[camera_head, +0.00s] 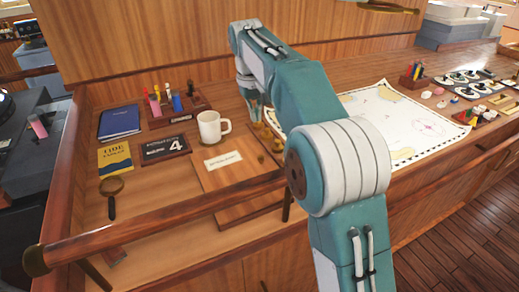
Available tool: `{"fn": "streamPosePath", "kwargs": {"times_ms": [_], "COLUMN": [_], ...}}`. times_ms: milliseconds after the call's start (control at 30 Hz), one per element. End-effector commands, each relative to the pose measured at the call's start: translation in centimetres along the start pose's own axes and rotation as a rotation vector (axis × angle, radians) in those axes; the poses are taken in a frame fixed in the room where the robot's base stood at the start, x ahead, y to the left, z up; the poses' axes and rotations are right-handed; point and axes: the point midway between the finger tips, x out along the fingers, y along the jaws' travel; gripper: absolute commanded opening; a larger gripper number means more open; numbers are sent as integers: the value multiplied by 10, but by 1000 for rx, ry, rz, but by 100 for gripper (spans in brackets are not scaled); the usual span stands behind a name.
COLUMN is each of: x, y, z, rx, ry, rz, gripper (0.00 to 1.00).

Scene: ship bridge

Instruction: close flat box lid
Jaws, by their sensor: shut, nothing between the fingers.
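The flat wooden box (232,183) lies on the wooden desk, left of my arm. Its lid is a brown board with a white label (223,161). The lid looks low and nearly flat over the box, but I cannot tell whether it is fully down. My gripper (264,136) points down just behind and right of the box, beside its far right corner. It is shut and empty. I cannot tell whether the gripper touches the lid.
A white mug (210,127) stands just behind the box. A plaque with a 4 (165,148), a yellow book (115,160), a blue book (119,122) and a magnifying glass (111,190) lie left. A chart (405,120) lies right. A wooden rail (150,218) crosses in front.

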Motion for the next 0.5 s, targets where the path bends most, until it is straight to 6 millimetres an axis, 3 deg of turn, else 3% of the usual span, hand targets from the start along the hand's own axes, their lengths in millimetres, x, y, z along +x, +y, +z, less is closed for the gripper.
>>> {"fn": "streamPosePath", "kwargs": {"times_ms": [500], "x": [96], "y": [0], "z": [1], "rx": [1], "ry": [-3], "rz": [0], "gripper": [0]}}
